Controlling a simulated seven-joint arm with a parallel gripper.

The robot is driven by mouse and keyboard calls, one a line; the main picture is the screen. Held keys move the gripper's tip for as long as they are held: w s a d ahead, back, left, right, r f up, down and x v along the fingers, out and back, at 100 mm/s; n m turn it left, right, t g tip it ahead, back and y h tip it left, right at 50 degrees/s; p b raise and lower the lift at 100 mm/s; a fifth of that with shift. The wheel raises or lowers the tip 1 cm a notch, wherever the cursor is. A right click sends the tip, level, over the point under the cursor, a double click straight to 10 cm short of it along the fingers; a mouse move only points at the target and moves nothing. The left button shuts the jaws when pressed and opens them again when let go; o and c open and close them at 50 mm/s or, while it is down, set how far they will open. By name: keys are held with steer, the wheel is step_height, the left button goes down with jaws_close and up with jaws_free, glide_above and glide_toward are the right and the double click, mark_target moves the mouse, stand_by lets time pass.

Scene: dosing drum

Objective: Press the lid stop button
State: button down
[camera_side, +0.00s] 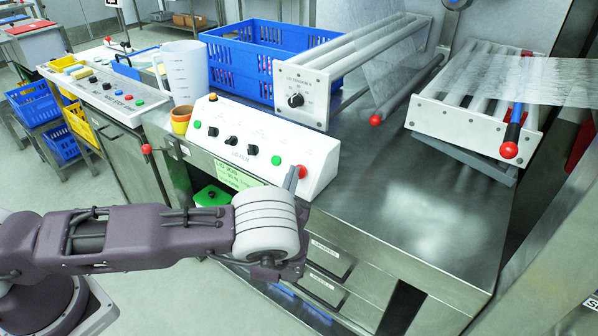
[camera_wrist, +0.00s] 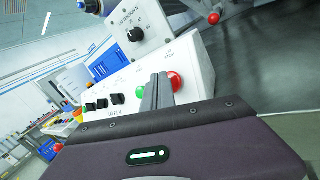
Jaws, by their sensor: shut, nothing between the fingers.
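The white control box labelled for lid film (camera_side: 318,160) has a sloped face with a red button (camera_side: 302,171) at its right end. A green button (camera_side: 276,160) and several black knobs sit to the left of it. The red button also shows in the wrist view (camera_wrist: 177,81), beside the fingertips. My gripper (camera_side: 291,178) is shut and empty, its fingers pointing up at the box just left of the red button. In the wrist view my gripper (camera_wrist: 156,88) covers part of the button's left side. I cannot tell whether the fingers touch it.
Another panel with buttons (camera_side: 120,102) stands at the left. Film roller frames stand at the back. The steel top (camera_side: 430,200) at right is clear.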

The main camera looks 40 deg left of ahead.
steer(key=shift+s+r, duration=0.25)
steer(key=shift+s, duration=0.1)
steer(key=s+r, duration=0.1)
steer(key=s, duration=0.1)
steer(key=s+r, duration=0.2)
stand_by(0.4)
stand_by(0.4)
